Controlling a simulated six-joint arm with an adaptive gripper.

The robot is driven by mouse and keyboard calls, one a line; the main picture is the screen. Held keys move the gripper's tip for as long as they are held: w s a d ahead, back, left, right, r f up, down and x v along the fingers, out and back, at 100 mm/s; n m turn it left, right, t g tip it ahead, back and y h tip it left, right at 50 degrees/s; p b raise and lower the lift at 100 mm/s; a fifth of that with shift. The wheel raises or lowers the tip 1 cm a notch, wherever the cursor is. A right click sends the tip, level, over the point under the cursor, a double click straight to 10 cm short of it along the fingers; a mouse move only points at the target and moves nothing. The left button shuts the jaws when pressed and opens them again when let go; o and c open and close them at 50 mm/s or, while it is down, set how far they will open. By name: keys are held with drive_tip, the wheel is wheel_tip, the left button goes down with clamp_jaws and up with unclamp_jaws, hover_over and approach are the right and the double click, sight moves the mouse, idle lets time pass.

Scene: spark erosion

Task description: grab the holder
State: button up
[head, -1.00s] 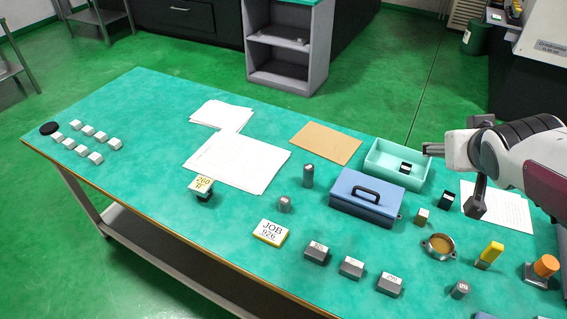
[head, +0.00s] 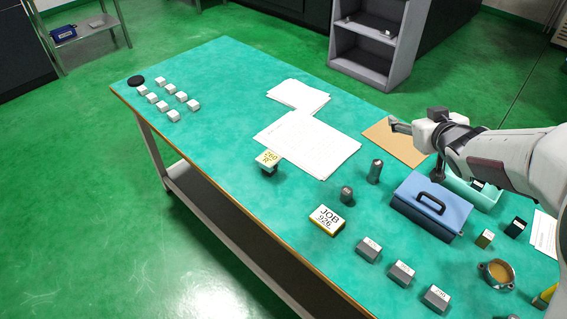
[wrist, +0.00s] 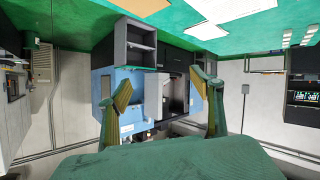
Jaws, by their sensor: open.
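No thing is plainly marked as the holder, and I cannot tell which one it is. A small piece with a yellow-and-white "260" tag on a dark base (head: 268,162) stands on the green table, left of my gripper. Two dark grey cylinders, a tall one (head: 375,172) and a short one (head: 346,194), stand nearer my gripper. A round metal ring piece with a tan middle (head: 497,274) lies at the lower right. My gripper (head: 415,150) is open and empty above the brown board. In the wrist view its two fingers (wrist: 160,95) are wide apart with nothing between them.
A blue toolbox (head: 430,206) and a mint tray (head: 486,197) stand at the right. Grey labelled blocks (head: 402,273) and a "JOB 926" block (head: 326,218) line the front. White papers (head: 308,143) lie mid-table. Several white blocks (head: 161,105) sit far left; the left-centre is clear.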

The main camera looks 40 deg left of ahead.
drive_tip(key=s+a+f+n+g+y, duration=0.4)
drive_tip(key=a+f, duration=0.5)
drive_tip(key=a, duration=0.6)
drive_tip(key=n+g+y, duration=0.2)
drive_tip(key=n+g, duration=0.1)
drive_tip(key=g, duration=0.2)
approach(268, 156)
drive_tip(key=shift+x, duration=0.8)
drive_tip(key=shift+r, duration=0.15)
drive_tip(key=shift+a, duration=0.15)
drive_tip(key=shift+x, duration=1.2)
drive_tip(key=shift+a, duration=0.15)
